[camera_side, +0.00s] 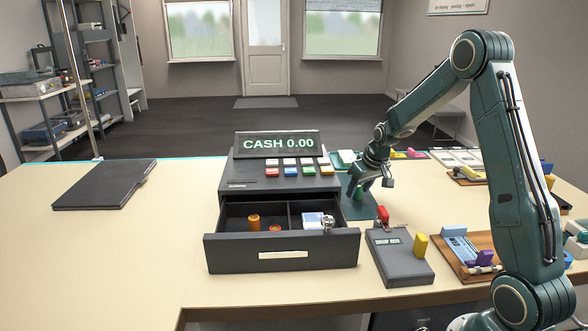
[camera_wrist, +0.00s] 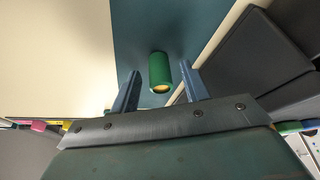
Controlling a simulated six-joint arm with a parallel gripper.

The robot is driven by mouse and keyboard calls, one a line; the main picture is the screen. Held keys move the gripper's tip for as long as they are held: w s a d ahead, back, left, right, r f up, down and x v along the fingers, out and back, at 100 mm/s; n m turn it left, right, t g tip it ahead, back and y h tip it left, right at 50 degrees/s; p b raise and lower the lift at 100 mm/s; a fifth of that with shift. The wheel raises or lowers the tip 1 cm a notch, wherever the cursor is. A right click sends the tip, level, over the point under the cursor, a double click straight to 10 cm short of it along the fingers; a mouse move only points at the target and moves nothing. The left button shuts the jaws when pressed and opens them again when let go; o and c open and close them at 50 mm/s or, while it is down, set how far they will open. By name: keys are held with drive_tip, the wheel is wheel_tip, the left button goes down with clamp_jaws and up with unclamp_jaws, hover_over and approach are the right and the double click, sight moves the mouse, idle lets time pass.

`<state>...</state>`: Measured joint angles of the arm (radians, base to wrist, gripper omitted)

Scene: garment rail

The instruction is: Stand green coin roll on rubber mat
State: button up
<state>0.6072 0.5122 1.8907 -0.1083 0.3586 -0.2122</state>
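The green coin roll (camera_wrist: 159,70) shows in the wrist view over the teal rubber mat (camera_wrist: 150,25), with its yellowish end facing my gripper. It looks upright; its contact with the mat is hard to make out. In the side view the green roll (camera_side: 359,194) is small and partly covered by my gripper, above the mat (camera_side: 372,213) beside the cash register. My gripper (camera_wrist: 160,78) points down at the roll, its blue fingers apart on either side with gaps to it. In the side view my gripper (camera_side: 360,188) is low over the mat.
A grey device (camera_side: 398,258) with red and yellow pieces is in front. A wooden tray (camera_side: 470,262) lies right. The left counter holds a black folder (camera_side: 105,184).

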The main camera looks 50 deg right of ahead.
idle(0.3)
drive_tip(key=v, duration=1.2)
drive_tip(key=shift+r, duration=0.15)
idle(0.5)
drive_tip(key=s+a+r+n, duration=0.1)
drive_tip(key=s+a+r, duration=0.25)
drive_tip(key=a, duration=0.35)
drive_tip(key=s+a+r+n+t, duration=0.1)
drive_tip(key=s+a+r, duration=0.1)
drive_tip(key=s+a, duration=0.4)
drive_tip(key=s+a+r+n, duration=0.1)
drive_tip(key=s+a+r, duration=0.15)
drive_tip(key=a, duration=0.55)
drive_tip(key=s+a+f+y, duration=0.1)
drive_tip(key=s+a, duration=0.3)
drive_tip(key=s, duration=0.5)
drive_tip(key=shift+s+f+n+y, duration=0.2)
drive_tip(key=shift+f+n+y, duration=0.1)
drive_tip(key=shift+f+n, duration=0.15)
drive_tip(key=shift+a, duration=0.15)
